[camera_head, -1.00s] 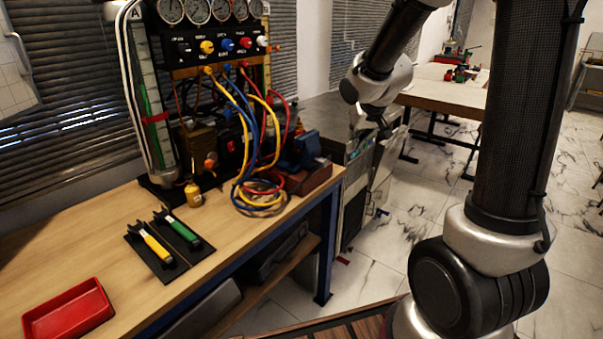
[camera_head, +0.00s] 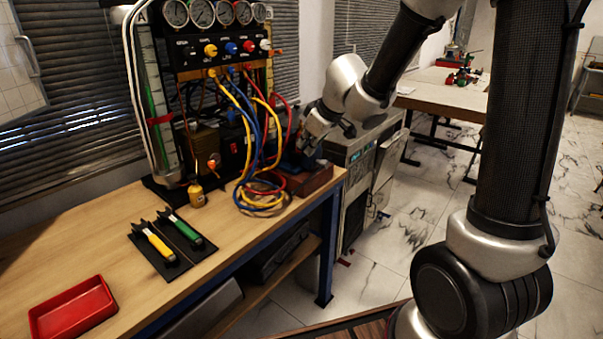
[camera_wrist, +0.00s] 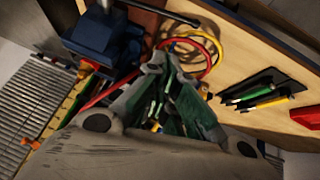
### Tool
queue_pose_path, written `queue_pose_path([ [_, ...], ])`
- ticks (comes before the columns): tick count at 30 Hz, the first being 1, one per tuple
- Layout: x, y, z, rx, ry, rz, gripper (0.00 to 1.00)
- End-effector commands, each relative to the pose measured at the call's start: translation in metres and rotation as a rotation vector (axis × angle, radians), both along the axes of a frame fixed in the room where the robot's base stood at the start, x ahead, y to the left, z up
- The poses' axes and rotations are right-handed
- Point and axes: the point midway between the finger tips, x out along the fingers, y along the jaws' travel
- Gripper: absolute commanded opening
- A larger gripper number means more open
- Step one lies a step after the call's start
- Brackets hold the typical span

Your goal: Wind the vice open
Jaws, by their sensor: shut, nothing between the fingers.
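The blue vice (camera_wrist: 98,42) sits on a red-brown block (camera_head: 312,180) at the right end of the bench. In the head view, my gripper (camera_head: 308,142) hangs right at the vice and hides most of it. In the wrist view, the vice is at the upper left, beyond and to the left of my fingers (camera_wrist: 165,65). A dark bar (camera_wrist: 170,14) sticks out to the right near the vice; I cannot tell whether it is the vice's handle. My gripper is shut and empty. I cannot tell whether it touches the vice, or how far the jaws stand open.
Looped red, yellow and blue hoses (camera_head: 262,195) lie close left of the vice, below the gauge panel (camera_head: 222,45). Green and yellow-handled tools (camera_head: 160,245) and a red tray (camera_head: 72,310) lie further left. A grey cabinet (camera_head: 352,180) stands right of the bench.

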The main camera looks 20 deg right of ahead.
Motion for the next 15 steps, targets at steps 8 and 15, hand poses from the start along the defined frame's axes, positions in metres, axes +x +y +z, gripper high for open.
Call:
queue_pose_path([
  [8,0.013,0.005,-0.021,-0.001,0.003,0.0,0.0],
  [15,0.025,0.009,-0.04,-0.003,0.005,-0.001,0.0],
])
